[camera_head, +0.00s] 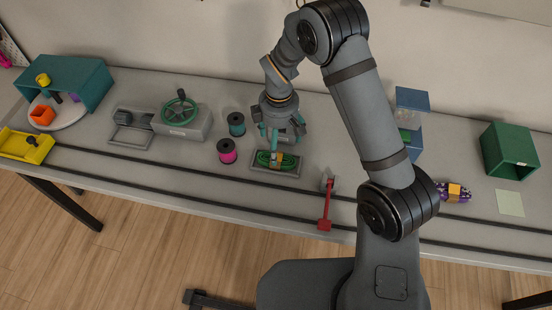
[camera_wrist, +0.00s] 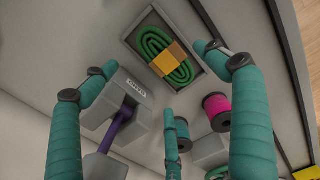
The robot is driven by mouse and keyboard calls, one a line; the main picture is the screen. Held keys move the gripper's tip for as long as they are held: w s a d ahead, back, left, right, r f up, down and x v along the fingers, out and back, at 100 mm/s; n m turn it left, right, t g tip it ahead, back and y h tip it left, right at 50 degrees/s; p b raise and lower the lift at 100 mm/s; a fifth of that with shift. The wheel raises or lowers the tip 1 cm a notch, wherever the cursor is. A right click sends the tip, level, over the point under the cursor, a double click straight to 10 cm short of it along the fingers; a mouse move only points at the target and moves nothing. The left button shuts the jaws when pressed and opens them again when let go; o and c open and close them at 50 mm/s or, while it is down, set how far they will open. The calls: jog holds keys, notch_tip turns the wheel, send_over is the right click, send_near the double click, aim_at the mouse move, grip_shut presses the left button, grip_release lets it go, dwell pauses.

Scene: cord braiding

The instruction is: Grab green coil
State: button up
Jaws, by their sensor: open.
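The green coil (camera_head: 287,160) lies in a shallow grey tray (camera_head: 258,168) near the middle of the table, with a yellow-orange band around it. In the wrist view the coil (camera_wrist: 152,42) and its band (camera_wrist: 172,58) show at the top centre, inside the tray (camera_wrist: 133,41). My gripper (camera_head: 283,138) is just behind the tray in the head view, pointing down. In the wrist view my gripper (camera_wrist: 160,78) has its teal fingers spread wide and nothing between them. The coil lies beyond the fingertips, apart from them.
A grey block with a purple cord (camera_wrist: 122,122) is close to the left finger in the wrist view. A pink spool (camera_head: 227,152) and a teal spool (camera_head: 236,125) stand left of the tray. A red lever (camera_head: 326,205) is to the right.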

aim_at(281, 165)
jog(key=f+p, duration=0.1)
jog(key=f, duration=0.4)
jog(key=shift+a+p, duration=0.2)
jog(key=shift+p, duration=0.1)
jog(key=shift+s, duration=0.1)
jog(key=c, duration=0.4)
jog(key=c, duration=1.1)
jog(key=shift+o, duration=0.2)
jog(key=shift+r, duration=0.1)
